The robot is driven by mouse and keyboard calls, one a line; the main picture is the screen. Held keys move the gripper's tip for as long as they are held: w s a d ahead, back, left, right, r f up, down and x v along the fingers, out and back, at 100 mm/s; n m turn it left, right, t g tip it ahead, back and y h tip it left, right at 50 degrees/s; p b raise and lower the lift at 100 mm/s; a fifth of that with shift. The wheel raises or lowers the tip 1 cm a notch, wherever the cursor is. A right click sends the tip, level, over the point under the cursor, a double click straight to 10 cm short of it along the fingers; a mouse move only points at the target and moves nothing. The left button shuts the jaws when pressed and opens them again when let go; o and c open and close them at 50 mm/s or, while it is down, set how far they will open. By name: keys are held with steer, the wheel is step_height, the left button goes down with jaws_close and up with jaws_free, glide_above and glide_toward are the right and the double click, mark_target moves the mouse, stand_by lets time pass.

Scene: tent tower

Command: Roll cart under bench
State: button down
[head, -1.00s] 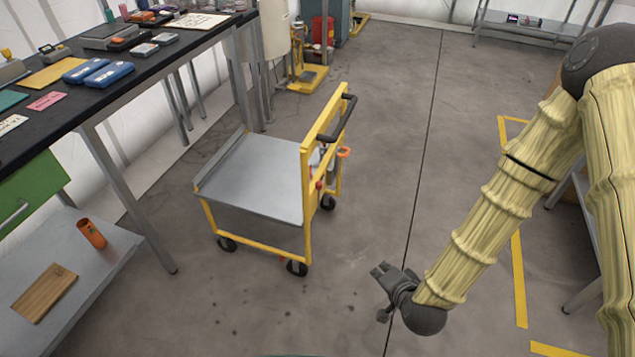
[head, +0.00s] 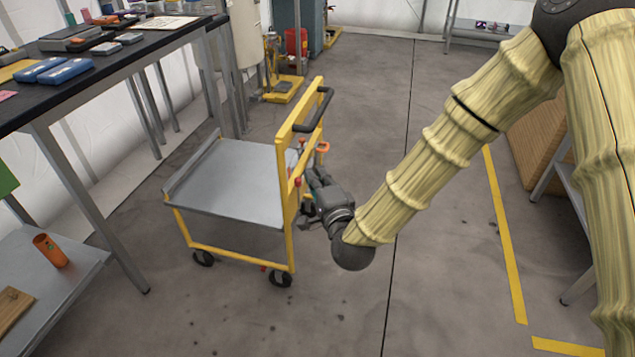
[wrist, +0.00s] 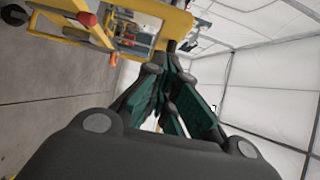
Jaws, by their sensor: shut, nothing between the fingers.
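The cart (head: 230,185) has a grey tray top, a yellow frame and dark wheels. It stands on the floor to the right of the bench (head: 80,112), beside the bench's legs. Its yellow upright with a black push handle (head: 306,110) faces right, toward my arm. My gripper (head: 312,180) is shut and empty, close to the right side of the upright, below the handle. I cannot tell whether it touches the cart. In the wrist view the closed fingers (wrist: 172,95) show in front of the cart's yellow frame (wrist: 150,20).
The bench has a black top with blue cases and tools. A yellow stand (head: 284,88) is behind the cart. Floor right of the cart is open, with yellow tape (head: 503,240).

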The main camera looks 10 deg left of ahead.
steer(key=w+a+b, duration=0.1)
steer(key=w+a, duration=0.5)
steer(key=a, duration=0.1)
steer(key=shift+w+a, duration=0.1)
stand_by(0.5)
